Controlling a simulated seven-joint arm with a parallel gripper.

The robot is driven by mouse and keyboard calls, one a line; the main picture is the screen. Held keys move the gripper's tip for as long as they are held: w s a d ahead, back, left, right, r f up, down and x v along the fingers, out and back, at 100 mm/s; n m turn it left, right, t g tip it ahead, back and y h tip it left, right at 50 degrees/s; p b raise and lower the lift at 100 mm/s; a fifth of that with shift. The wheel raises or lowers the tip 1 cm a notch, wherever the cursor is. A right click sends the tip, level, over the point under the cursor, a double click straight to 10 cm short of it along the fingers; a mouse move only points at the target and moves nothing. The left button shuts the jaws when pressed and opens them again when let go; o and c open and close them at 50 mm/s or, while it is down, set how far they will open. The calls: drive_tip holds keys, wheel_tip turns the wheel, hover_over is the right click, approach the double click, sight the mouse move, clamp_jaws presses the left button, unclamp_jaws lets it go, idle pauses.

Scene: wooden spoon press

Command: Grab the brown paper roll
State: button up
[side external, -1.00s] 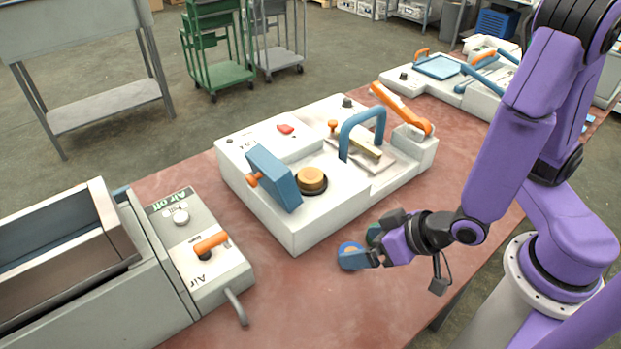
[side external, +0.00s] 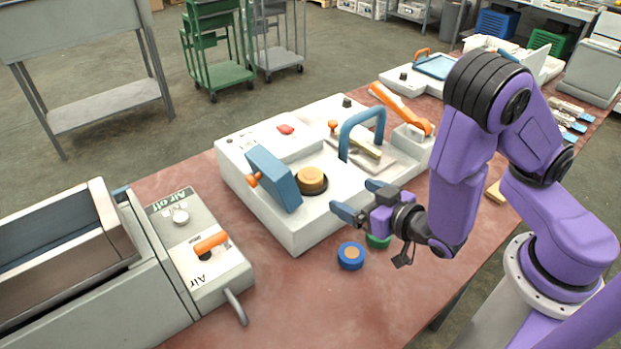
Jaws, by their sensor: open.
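A brown round piece (side external: 311,179), which looks like the brown roll, sits upright in a dark ring on the white press machine (side external: 296,226). A blue roll (side external: 351,258) with a brown centre lies flat on the red table. A green roll (side external: 378,241) beside it is partly hidden by my gripper. My gripper (side external: 360,199) is open and empty, in the air above the blue and green rolls. Its blue fingertips point left toward the press, to the right of the brown piece and apart from it.
A tilted blue plate (side external: 273,178) stands just left of the brown piece. A blue arched handle (side external: 361,128) and an orange lever (side external: 401,107) rise from the press. A grey machine (side external: 207,254) stands at left.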

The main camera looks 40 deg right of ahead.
approach(311, 175)
drive_tip(key=shift+w+d+f, duration=0.1)
drive_tip(key=shift+w+f, duration=0.25)
drive_tip(key=shift+w, duration=0.2)
drive_tip(key=shift+w+d+f, duration=0.1)
drive_tip(key=shift+w+f, duration=0.2)
drive_tip(key=shift+w, duration=0.3)
drive_tip(key=shift+a+r+x, duration=0.1)
drive_tip(key=shift+r+x, duration=0.05)
drive_tip(key=shift+x, duration=1.2)
drive_tip(key=shift+a+r+x, duration=0.1)
drive_tip(key=shift+x, duration=1.2)
drive_tip(key=shift+w, duration=0.1)
drive_tip(key=c, duration=1.1)
